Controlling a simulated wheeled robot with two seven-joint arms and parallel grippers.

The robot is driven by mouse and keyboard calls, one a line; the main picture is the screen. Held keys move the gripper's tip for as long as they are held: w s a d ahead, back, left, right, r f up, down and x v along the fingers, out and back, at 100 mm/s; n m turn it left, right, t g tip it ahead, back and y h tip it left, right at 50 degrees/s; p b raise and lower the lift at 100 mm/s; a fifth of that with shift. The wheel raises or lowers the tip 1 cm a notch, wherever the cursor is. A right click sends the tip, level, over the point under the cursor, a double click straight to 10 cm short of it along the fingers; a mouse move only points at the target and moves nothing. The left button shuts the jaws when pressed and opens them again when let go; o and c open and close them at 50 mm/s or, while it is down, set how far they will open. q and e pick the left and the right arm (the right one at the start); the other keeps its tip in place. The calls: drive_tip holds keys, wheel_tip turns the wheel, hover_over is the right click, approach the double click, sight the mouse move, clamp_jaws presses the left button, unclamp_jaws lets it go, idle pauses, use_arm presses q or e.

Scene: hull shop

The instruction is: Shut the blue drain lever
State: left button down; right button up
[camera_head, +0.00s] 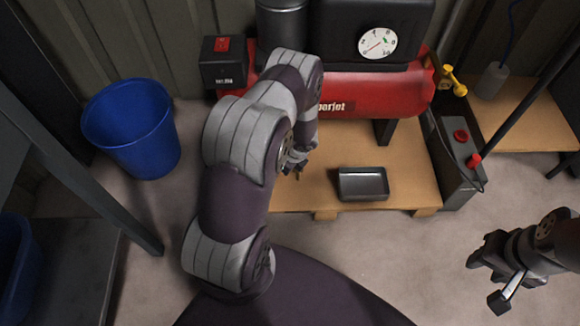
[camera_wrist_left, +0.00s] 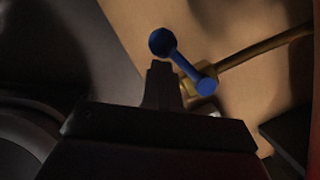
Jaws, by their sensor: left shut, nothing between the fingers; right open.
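The blue drain lever (camera_wrist_left: 185,64) shows in the left wrist view, with a round knob at its upper left end. Its lower right end sits at a brass fitting (camera_wrist_left: 204,86), from which a brass pipe (camera_wrist_left: 262,46) runs to the upper right. My left gripper (camera_wrist_left: 161,70) is shut and empty, its fingertips just below the knob and left of the bar; I cannot tell whether they touch. In the head view my left gripper (camera_head: 298,160) is low in front of the red compressor tank (camera_head: 390,92); the lever is hidden there. My right gripper (camera_head: 484,284) is open and empty at the lower right.
The compressor stands on a wooden pallet (camera_head: 408,165). A black tray (camera_head: 362,184) lies on the pallet right of my left gripper. A blue bucket (camera_head: 133,125) is at left. A grey box with a red knob (camera_head: 458,150) stands right. The floor in front is clear.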

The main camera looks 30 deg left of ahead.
use_arm(q)
drive_tip(key=a+m, duration=0.2)
drive_tip(key=shift+w+m+t, duration=0.25)
drive_tip(key=shift+m+t, duration=0.15)
drive_tip(key=shift+w+a+r, duration=0.1)
drive_tip(key=shift+w+a, duration=0.05)
drive_tip(key=shift+a, duration=0.05)
idle(0.4)
drive_tip(key=shift+d, duration=0.1)
